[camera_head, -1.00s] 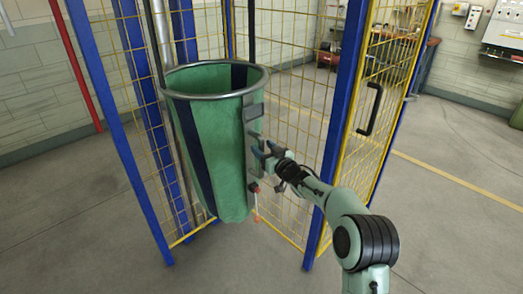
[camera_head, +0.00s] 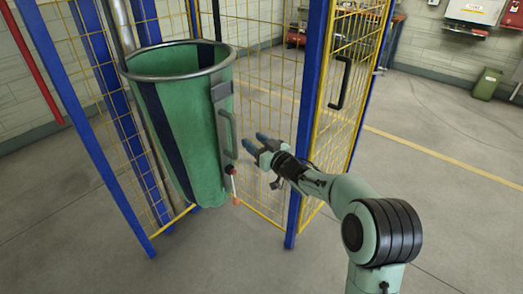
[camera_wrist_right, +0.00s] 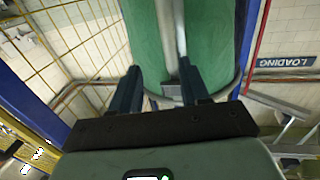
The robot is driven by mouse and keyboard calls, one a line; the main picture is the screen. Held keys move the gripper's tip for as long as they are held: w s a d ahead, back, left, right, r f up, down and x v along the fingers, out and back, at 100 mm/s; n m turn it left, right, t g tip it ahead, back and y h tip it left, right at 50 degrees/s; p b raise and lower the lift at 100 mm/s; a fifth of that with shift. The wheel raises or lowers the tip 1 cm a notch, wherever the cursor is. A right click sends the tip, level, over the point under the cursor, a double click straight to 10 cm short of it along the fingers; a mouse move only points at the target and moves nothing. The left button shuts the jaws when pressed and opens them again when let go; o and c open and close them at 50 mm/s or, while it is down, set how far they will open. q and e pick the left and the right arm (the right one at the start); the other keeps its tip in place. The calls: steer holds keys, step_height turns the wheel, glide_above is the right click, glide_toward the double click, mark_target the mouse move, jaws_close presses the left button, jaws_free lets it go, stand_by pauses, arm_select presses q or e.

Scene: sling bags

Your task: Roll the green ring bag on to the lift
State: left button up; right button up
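The green ring bag (camera_head: 185,120) hangs upright from a grey metal ring, with a dark stripe down its side. It is at the open front of the blue-post, yellow-mesh cage (camera_head: 265,90), apparently the lift; I cannot tell how far inside. A grey handle (camera_head: 227,133) is on its right side. My right gripper (camera_head: 255,143) is open and empty, just right of the handle with a small gap. In the right wrist view its two fingers (camera_wrist_right: 158,78) are apart, with the green bag (camera_wrist_right: 150,35) beyond them. My left gripper is not in view.
A mesh door (camera_head: 345,90) with a black handle (camera_head: 341,83) stands right of the cage opening. A green bin (camera_head: 487,84) is far right by the wall. The floor (camera_head: 450,215) at the right is clear. A "LOADING" sign (camera_wrist_right: 285,62) shows in the wrist view.

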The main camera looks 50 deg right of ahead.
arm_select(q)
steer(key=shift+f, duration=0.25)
arm_select(e)
steer(key=s, duration=0.3)
steer(key=shift+s+a, duration=0.2)
steer(key=shift+a, duration=0.15)
stand_by(0.7)
